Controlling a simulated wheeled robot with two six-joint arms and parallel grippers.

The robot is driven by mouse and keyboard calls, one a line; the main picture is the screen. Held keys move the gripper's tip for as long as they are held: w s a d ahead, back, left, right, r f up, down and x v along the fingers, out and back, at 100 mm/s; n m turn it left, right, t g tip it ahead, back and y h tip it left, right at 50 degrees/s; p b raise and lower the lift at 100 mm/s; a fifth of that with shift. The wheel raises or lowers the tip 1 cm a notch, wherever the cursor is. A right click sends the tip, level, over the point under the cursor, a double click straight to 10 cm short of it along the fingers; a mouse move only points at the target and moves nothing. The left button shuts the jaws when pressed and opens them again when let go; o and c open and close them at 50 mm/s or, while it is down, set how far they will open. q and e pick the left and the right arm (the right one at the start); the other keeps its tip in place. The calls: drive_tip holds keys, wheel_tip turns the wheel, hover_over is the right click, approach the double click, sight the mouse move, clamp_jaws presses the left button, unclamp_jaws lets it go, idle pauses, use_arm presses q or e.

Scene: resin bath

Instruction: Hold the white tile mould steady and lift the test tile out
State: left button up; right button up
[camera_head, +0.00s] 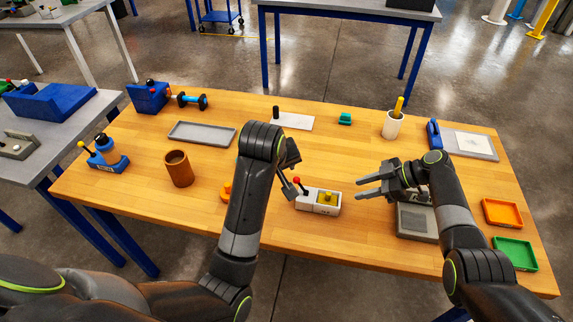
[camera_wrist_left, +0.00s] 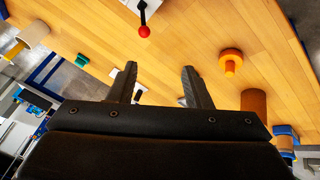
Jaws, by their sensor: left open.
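The white tile mould (camera_head: 304,203) sits on the wooden table near its front middle. It has a red-knobbed lever (camera_head: 296,181) at its left end and a yellow knobbed piece (camera_head: 327,198), which looks like the test tile, on its right part. My left gripper (camera_head: 293,176) is open and empty, just left of and above the mould; in the left wrist view its two fingers (camera_wrist_left: 160,86) are apart, with the red knob (camera_wrist_left: 144,31) beyond them. My right gripper (camera_head: 358,187) is open and empty, to the right of the mould, its fingers pointing left towards it.
A grey device (camera_head: 417,224) lies under my right arm. An orange round piece (camera_head: 226,191) is partly hidden behind my left arm. A brown cup (camera_head: 178,169), a grey tray (camera_head: 202,133) and a white cup (camera_head: 393,125) stand farther off. Orange (camera_head: 502,213) and green (camera_head: 515,254) trays lie right.

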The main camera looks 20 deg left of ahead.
sight(296, 179)
use_arm(q)
drive_tip(key=shift+h, duration=0.4)
drive_tip(key=x, duration=0.5)
drive_tip(key=d+x, duration=0.1)
drive_tip(key=x, duration=0.5)
drive_tip(key=w+x, duration=0.1)
drive_tip(key=x, duration=0.4)
drive_tip(key=shift+d, duration=0.4)
clamp_jaws()
